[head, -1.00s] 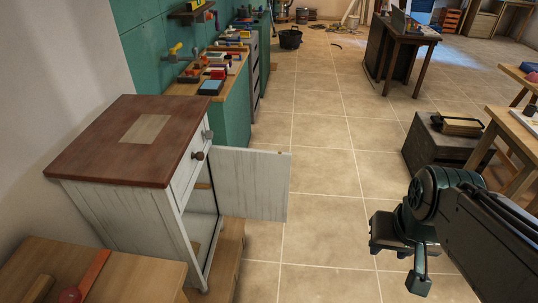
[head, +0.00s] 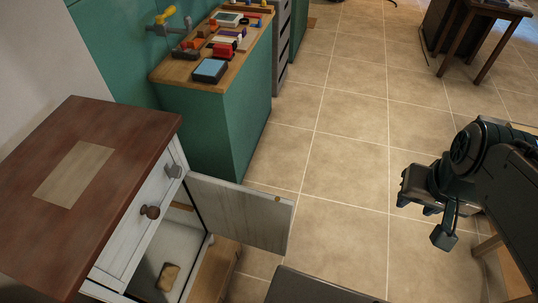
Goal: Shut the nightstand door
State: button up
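The white nightstand with a brown wooden top (head: 120,135) stands at the left in the head view. Its door (head: 238,212) is swung wide open, sticking out to the right from the far side of the opening. A small tan object (head: 168,277) lies inside on the bottom. My gripper (head: 424,220) is at the right, above the floor and well apart from the door. It seems empty, with its fingers apart and pointing downward.
A green cabinet with a wooden top (head: 215,85) carrying several tools stands behind the nightstand. A dark wooden table (head: 497,10) is at the far right. Tiled floor (head: 345,150) between the door and my gripper is clear. A dark flat shape (head: 315,290) shows at the bottom edge.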

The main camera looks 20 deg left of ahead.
aim_at(248, 216)
jog(key=i, duration=2.1)
jog(key=u, duration=4.25)
jog(key=k, duration=0.5)
jog(key=u, duration=0.1)
